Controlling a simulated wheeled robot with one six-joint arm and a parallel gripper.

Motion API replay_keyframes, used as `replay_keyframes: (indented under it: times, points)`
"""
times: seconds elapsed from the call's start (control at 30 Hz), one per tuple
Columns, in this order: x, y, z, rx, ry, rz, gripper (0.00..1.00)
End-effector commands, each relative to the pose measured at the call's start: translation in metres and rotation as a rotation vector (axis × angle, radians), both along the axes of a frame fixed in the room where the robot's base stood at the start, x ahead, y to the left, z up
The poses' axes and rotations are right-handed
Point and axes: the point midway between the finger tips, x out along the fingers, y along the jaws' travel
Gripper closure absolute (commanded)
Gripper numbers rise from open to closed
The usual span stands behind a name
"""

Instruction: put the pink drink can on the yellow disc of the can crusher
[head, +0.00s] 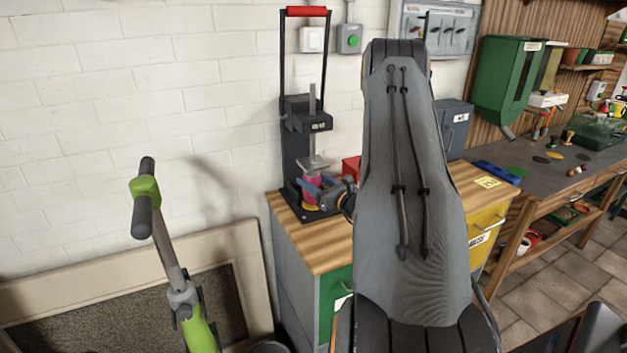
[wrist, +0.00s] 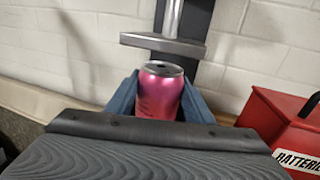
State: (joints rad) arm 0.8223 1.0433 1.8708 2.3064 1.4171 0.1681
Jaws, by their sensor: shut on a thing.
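The can crusher (head: 293,150) stands on the wooden top of a cabinet against the white wall. The pink drink can (head: 313,178) is upright in it, below the press plate, which also shows in the wrist view (wrist: 163,43). My gripper (head: 318,186) is shut on the can, with one blue finger on each side of it in the wrist view.
A red box marked batteries (wrist: 285,130) stands close to the right of my gripper. The wooden cabinet top (head: 325,250) is clear in front of the crusher. A green scooter (head: 170,270) stands at the left. A workbench (head: 550,175) is at the right.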

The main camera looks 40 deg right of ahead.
Motion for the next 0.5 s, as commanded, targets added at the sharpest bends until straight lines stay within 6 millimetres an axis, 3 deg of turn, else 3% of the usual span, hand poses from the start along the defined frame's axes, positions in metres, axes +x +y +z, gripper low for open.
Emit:
replay_keyframes:
  times: [0.5]
  points:
    - [-0.0012, -0.0005, -0.0117, 0.0, 0.0, -0.001, 0.88]
